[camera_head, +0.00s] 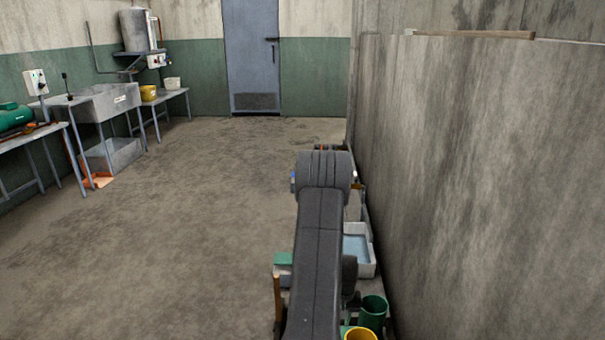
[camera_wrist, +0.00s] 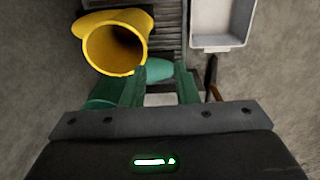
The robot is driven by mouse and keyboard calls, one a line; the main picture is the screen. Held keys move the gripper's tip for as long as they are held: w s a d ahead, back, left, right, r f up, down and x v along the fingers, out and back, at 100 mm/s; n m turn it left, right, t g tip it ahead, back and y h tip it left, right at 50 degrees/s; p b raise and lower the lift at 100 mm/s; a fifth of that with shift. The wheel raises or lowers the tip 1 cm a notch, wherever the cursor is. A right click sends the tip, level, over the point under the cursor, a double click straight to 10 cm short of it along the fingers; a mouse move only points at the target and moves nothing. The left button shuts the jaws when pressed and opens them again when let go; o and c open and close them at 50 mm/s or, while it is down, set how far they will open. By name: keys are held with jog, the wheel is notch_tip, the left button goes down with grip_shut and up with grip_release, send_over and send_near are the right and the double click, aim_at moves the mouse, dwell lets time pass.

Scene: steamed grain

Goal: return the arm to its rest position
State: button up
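My arm (camera_head: 318,235) is dark grey and rises in the lower middle of the head view, beside the right wall. My gripper (camera_wrist: 160,76) shows in the wrist view as a dark body with two green fingers standing apart. I see nothing clasped between them. A pale teal thing and a white patch show through the gap, seemingly beyond the fingers. The gripper's fingers cannot be made out in the head view.
A yellow vessel (camera_wrist: 112,48) and a white tray (camera_wrist: 220,25) lie beyond the fingers. Beside my arm are a green cup (camera_head: 373,312), a yellow cup (camera_head: 360,333) and a pale basin (camera_head: 357,248). A concrete wall (camera_head: 480,170) stands close right. The floor at left is clear.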

jog(key=s+a+r+p, duration=0.3)
jog(key=a+r+p, duration=0.2)
jog(key=a+p, duration=0.5)
jog(key=shift+s+a+r+p, duration=0.25)
jog(key=shift+s+r+p, duration=0.1)
jog(key=shift+s+p, duration=0.1)
jog(key=shift+w, duration=0.1)
